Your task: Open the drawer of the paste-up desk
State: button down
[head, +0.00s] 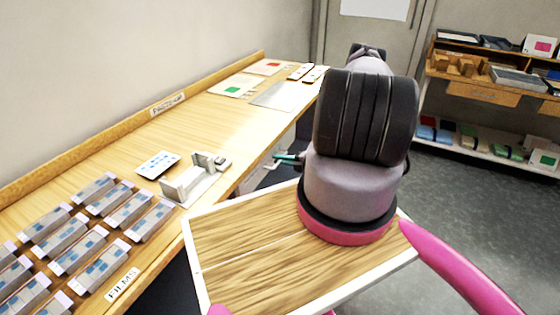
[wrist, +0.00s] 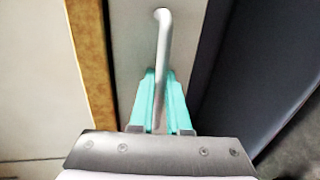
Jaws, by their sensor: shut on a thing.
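The paste-up desk (head: 225,130) is a long wooden table along the left wall in the head view. Its grey drawer front (head: 262,176) shows under the desk's front edge, partly hidden by my arm and my wooden deck. In the wrist view the drawer front (wrist: 131,40) is a pale grey panel beside the wooden desk edge (wrist: 88,50). A curved metal bar handle (wrist: 163,35) stands on it. My gripper (wrist: 159,85) has its teal fingers on both sides of the handle and is shut on it. The gripper (head: 288,159) is small in the head view.
On the desk are a metal holder (head: 190,182), a sheet of blue pieces (head: 157,165), several grey boxes (head: 85,225) by a FILMS label, and cards (head: 232,87) at the far end. A shelf unit (head: 490,90) stands at the right. Grey floor (head: 455,195) is clear there.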

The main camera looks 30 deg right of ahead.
jog(key=shift+s, duration=0.1)
dwell(0.6)
jog(key=f+v, duration=0.3)
jog(key=v, duration=1.1)
jog(key=s+f+v, duration=0.1)
jog(key=f+v, duration=0.2)
jog(key=v, duration=1.1)
jog(key=shift+d, duration=0.4)
jog(key=c, duration=1.2)
grip_release()
jog(key=shift+s, duration=0.1)
jog(key=v, duration=1)
jog(key=shift+s+d, duration=0.2)
jog(key=shift+s, duration=0.05)
